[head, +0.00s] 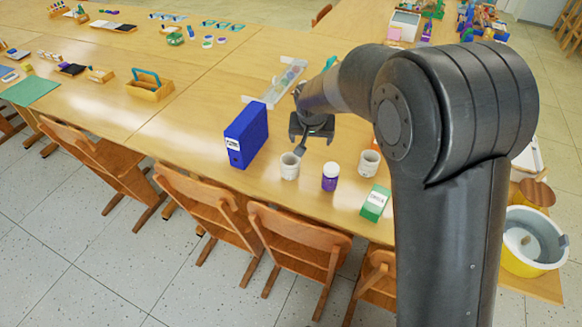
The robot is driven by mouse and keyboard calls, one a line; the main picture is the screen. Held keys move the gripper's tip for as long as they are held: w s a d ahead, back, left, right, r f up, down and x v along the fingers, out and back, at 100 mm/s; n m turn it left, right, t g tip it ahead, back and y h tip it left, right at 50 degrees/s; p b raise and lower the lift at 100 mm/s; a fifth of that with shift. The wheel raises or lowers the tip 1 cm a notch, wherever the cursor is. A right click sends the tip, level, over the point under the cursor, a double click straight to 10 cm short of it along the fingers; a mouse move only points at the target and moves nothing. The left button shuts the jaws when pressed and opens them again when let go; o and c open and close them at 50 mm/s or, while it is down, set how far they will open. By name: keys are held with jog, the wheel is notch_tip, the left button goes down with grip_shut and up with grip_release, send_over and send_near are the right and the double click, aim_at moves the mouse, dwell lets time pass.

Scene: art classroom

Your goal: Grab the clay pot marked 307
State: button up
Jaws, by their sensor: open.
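Two small pale grey pots stand on the long wooden table. The left pot (289,169) is near the front edge, right of a blue binder. No number can be read on either pot at this size. My gripper (302,148) is open and sits just above the left pot's rim, at its upper right. One finger reaches close to the rim; I cannot tell whether it touches or is inside the pot.
A blue binder (246,135) stands left of the pots. A purple jar with a white lid (330,178) and a green-and-white box (375,204) stand nearby. A clear tray (283,79) lies behind. Wooden chairs (297,243) line the front edge.

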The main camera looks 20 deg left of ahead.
jog(key=a+f, duration=0.5)
jog(key=a, duration=0.1)
send_near(290, 161)
jog(key=shift+d+f+n, duration=0.3)
jog(key=shift+d+f, duration=0.05)
jog(key=shift+f, duration=0.35)
jog(key=x, duration=0.4)
jog(key=shift+s+f, duration=0.1)
jog(key=shift+s, duration=0.2)
jog(key=shift+w+a+f, duration=0.1)
jog(key=shift+w+f, duration=0.2)
jog(key=shift+f, duration=0.3)
jog(key=c, duration=1.1)
